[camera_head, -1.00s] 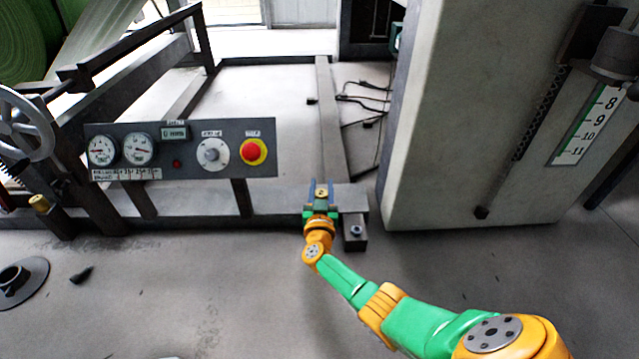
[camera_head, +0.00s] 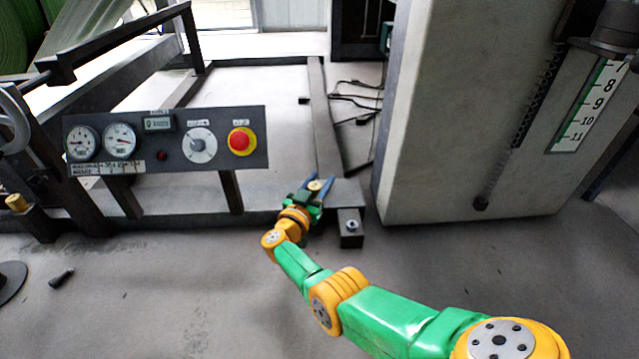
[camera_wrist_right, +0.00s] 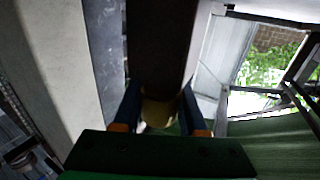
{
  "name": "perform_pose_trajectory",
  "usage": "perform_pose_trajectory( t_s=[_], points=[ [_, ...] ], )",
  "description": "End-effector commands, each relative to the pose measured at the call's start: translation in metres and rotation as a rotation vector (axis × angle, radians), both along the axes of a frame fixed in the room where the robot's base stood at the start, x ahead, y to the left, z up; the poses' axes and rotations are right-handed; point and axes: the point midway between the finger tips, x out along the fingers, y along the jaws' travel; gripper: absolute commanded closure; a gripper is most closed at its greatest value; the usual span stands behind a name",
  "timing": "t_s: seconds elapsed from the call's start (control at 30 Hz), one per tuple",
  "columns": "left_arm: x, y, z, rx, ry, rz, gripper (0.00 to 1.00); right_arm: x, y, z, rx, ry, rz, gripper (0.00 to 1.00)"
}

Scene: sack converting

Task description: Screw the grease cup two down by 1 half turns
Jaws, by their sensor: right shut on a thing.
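A small brass grease cup (camera_head: 314,186) sits at the right end of the low machine frame, between the fingers of my right gripper (camera_head: 315,188). My right gripper is shut on it. In the right wrist view the grease cup (camera_wrist_right: 158,112) shows as a yellow round body between the two blue fingers, under a dark beam. Its lower part and thread are hidden. Another brass cup (camera_head: 16,202) stands on a post at the far left. No label shows which cup is number two. My left gripper is not in view.
A control panel (camera_head: 165,143) with gauges and a red stop button stands left of my right gripper. A small block with a metal fitting (camera_head: 351,226) is just right of it. A large pale machine housing (camera_head: 470,120) rises at the right. The floor in front is mostly clear.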

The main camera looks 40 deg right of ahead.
Motion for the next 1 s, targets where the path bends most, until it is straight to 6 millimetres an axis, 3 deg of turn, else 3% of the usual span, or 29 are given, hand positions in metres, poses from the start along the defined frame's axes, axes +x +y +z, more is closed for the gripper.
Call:
perform_pose_trajectory(
  t_s=[0.2, 0.23, 0.3, 0.33, 0.63, 0.8, 1.0],
  points=[
    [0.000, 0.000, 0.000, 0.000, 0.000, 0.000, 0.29, 0.001, 0.000, 0.001, 0.000, -0.001, 0.002, 1.00],
    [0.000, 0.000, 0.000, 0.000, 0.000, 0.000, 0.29, 0.001, 0.000, 0.001, 0.000, -0.001, 0.002, 0.51],
    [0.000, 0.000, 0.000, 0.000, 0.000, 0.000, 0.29, 0.001, 0.000, 0.001, 0.000, -0.001, 0.002, 0.32],
    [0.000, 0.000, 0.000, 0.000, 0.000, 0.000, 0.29, 0.001, 0.000, 0.001, 0.000, -0.001, 0.002, 0.29],
    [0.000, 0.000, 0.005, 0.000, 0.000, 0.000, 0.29, -0.001, 0.003, 0.002, 0.001, 0.001, 0.002, 0.29],
    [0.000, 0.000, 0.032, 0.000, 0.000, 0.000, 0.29, -0.019, 0.032, 0.007, 0.003, 0.003, 0.004, 0.29],
    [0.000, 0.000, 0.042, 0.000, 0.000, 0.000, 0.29, -0.035, 0.058, 0.003, 0.001, 0.001, 0.003, 0.29]
  ],
)
